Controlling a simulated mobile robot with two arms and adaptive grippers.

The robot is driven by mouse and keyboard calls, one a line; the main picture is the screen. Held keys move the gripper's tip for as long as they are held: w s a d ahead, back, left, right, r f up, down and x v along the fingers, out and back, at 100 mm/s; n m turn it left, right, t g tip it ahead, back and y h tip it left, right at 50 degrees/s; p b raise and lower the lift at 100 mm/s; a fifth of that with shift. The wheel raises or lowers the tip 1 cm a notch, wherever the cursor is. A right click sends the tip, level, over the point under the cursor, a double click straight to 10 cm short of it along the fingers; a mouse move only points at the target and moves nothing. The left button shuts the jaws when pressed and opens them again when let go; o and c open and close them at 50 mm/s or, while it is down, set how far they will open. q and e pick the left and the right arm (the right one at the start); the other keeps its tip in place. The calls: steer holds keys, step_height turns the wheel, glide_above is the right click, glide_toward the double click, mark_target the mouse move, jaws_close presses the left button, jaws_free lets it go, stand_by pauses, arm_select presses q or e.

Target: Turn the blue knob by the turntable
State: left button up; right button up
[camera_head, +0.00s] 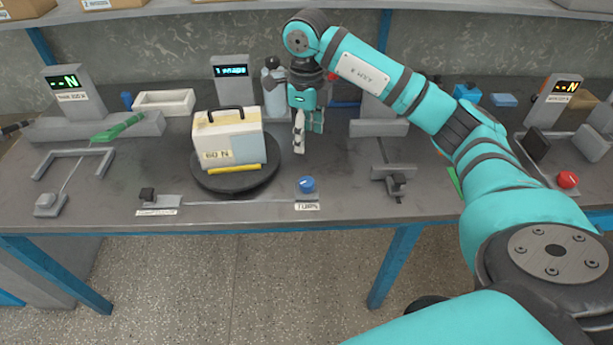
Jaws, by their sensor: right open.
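The blue knob (307,185) sits near the front of the table, just right of the turntable, behind a small label. The dark round turntable (225,187) carries a cream and grey box (230,138) with a black handle, a "60 N" label and a yellow strip at its base. My right gripper (308,148) hangs pointing down behind the knob, to the right of the box. Its fingers are apart and hold nothing; it does not touch the knob. My left gripper is not clearly in view.
A display (231,71) and a bottle (272,85) stand behind the turntable. A black-handled slider (149,197) is at front left, a clamp-like fixture (393,180) right of the knob, a red button (567,180) far right. The table around the knob is clear.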

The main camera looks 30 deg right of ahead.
mark_target(307, 181)
step_height(307, 181, down, 15)
steer(key=shift+r+p, duration=0.1)
steer(key=shift+p, duration=0.75)
steer(key=shift+c, duration=0.4)
steer(key=c, duration=1.1)
steer(key=shift+o, duration=0.2)
steer(key=shift+b, duration=0.4)
steer(key=o, duration=1.1)
steer(key=shift+o, duration=0.2)
